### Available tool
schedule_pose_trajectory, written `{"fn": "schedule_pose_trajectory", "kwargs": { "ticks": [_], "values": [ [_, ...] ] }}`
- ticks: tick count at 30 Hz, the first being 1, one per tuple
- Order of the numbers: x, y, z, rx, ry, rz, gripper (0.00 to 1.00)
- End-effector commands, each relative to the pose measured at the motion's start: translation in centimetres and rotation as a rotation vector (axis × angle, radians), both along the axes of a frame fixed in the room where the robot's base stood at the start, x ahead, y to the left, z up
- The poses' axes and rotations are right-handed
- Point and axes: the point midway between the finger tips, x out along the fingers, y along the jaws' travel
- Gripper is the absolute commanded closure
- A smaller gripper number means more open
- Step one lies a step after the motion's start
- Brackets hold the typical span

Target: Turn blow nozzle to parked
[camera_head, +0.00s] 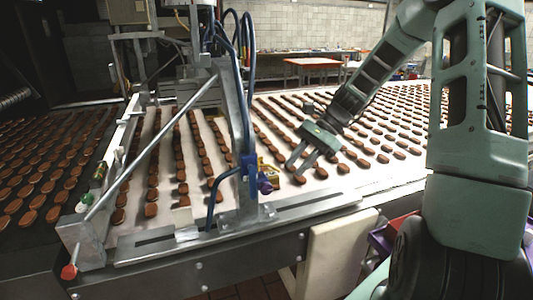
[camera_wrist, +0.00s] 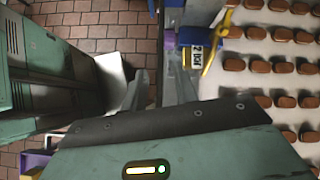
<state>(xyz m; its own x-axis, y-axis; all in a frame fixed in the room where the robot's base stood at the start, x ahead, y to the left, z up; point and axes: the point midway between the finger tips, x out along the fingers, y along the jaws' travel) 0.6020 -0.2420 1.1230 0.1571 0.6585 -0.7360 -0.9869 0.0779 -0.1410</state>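The blow nozzle fixture appears to be the blue fitting (camera_head: 249,168) on the metal bracket at the belt's near edge, with a purple knob (camera_head: 265,186) and a yellow part (camera_head: 269,172) beside it. In the wrist view, a yellow lever (camera_wrist: 216,42) stands at a slant beside a blue block (camera_wrist: 197,36) carrying a yellow label; a purple part (camera_wrist: 169,40) lies to their left. My gripper (camera_head: 296,169) is open and empty, just right of the fixture. Its spread fingers also show in the wrist view (camera_wrist: 158,76), apart from the lever. Which setting it is at, I cannot tell.
Rows of brown biscuits (camera_head: 350,153) cover the pale belt beyond and right of the fixture. A long metal rod with a red tip (camera_head: 69,272) slants across on the left. Blue hoses rise above the bracket. Brick floor (camera_wrist: 100,25) shows beside the belt.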

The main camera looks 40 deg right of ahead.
Motion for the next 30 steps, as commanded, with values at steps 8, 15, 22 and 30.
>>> {"fn": "schedule_pose_trajectory", "kwargs": {
  "ticks": [8,15,22,30],
  "values": [
    [1.2,-8.3,5.1,0.384,0.006,-0.355,0.71],
    [1.3,-9.9,6.6,0.477,-0.001,-0.416,0.71],
    [2.7,-7.2,5.4,0.475,0.002,-0.412,0.71],
    [5.3,-2.6,3.2,0.474,0.002,-0.410,0.71]
  ]
}}
